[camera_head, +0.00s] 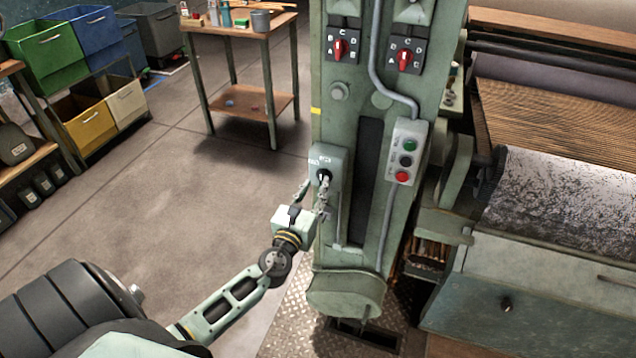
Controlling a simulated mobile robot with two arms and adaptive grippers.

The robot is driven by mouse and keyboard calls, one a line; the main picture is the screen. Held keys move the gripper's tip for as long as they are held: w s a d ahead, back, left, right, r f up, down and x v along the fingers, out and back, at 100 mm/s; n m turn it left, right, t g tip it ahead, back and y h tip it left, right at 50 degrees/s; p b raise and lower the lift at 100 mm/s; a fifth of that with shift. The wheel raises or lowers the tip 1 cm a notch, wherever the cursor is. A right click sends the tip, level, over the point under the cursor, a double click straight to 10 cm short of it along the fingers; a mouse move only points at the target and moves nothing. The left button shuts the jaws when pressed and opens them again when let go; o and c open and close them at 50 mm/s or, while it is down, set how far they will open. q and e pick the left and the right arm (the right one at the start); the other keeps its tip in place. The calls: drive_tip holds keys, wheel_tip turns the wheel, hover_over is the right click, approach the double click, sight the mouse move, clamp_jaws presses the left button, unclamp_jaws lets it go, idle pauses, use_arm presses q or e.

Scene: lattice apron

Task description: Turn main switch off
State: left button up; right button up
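The main switch appears to be the small grey-green box (327,157) on the left edge of the green machine column, with a dark round knob on its front. Its lettering is too small to read. My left gripper (315,185) is right at this box, its two fingers spread apart. One fingertip overlaps the lower part of the knob and the other is to its left. Whether they touch the knob cannot be told. The fingers partly hide the knob, so its setting is unclear. My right gripper is not in view.
The column (340,115) also carries two red selector knobs (340,48) (405,60) and a push-button box (406,150) with green, black and red buttons. A roller machine (560,190) stands right. A wooden table (240,35) and coloured bins (42,50) stand behind. Open floor lies left.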

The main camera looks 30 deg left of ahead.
use_arm(q)
drive_tip(key=x, duration=0.3)
drive_tip(key=shift+d, duration=0.1)
drive_tip(key=shift+c, duration=0.4)
clamp_jaws()
